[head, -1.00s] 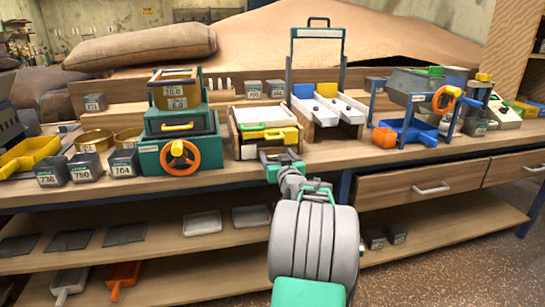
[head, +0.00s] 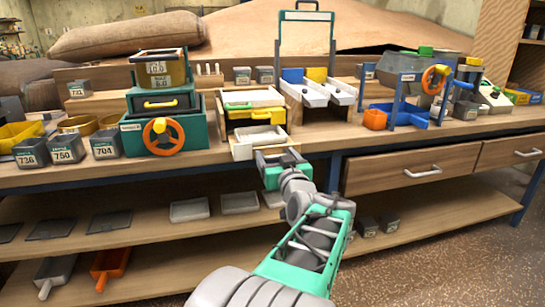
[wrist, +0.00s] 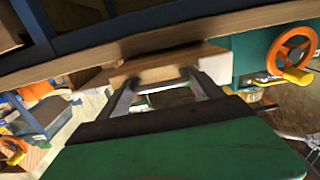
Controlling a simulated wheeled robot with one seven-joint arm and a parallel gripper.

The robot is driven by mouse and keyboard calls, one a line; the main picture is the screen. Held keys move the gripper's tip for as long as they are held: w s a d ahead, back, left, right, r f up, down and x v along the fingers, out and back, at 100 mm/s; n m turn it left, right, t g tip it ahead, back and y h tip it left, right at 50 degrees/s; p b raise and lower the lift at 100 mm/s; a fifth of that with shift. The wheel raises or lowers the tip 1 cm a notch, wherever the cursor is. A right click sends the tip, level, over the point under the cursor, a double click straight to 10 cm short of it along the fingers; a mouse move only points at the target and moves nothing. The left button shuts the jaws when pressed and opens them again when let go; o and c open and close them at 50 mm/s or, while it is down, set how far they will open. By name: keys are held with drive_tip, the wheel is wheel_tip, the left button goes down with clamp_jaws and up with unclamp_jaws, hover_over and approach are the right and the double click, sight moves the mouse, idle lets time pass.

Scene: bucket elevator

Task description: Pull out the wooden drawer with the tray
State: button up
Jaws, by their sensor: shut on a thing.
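A small wooden cabinet (head: 231,128) stands at the front of the bench. A white tray (head: 252,97) sits at its top, above a green strip and a yellow-handled part (head: 262,115). The wooden drawer (head: 262,137) is the low, pale part at its front, and it sticks out toward me. My gripper (head: 277,157) is at the drawer's front, shut on it. The wrist view shows the fingers (wrist: 160,88) reaching to the drawer's wooden front (wrist: 155,66). The exact grip point is hard to make out, and the drawer's inside is mostly hidden.
A green machine with an orange wheel (head: 169,137) stands close on the left. A tall green-framed stand with white chutes (head: 328,93) is on the right. Bench drawers (head: 408,176) lie lower right. The floor in front is open.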

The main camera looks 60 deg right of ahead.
drive_tip(key=shift+s+d, duration=0.1)
drive_tip(key=shift+s, duration=0.05)
drive_tip(key=o, duration=1.8)
drive_tip(key=shift+s+d, duration=0.1)
drive_tip(key=shift+c, duration=0.2)
drive_tip(key=shift+a, duration=0.2)
drive_tip(key=p+v, duration=0.1)
drive_tip(key=v, duration=0.6)
drive_tip(key=shift+s+a, duration=0.15)
drive_tip(key=shift+a, duration=0.05)
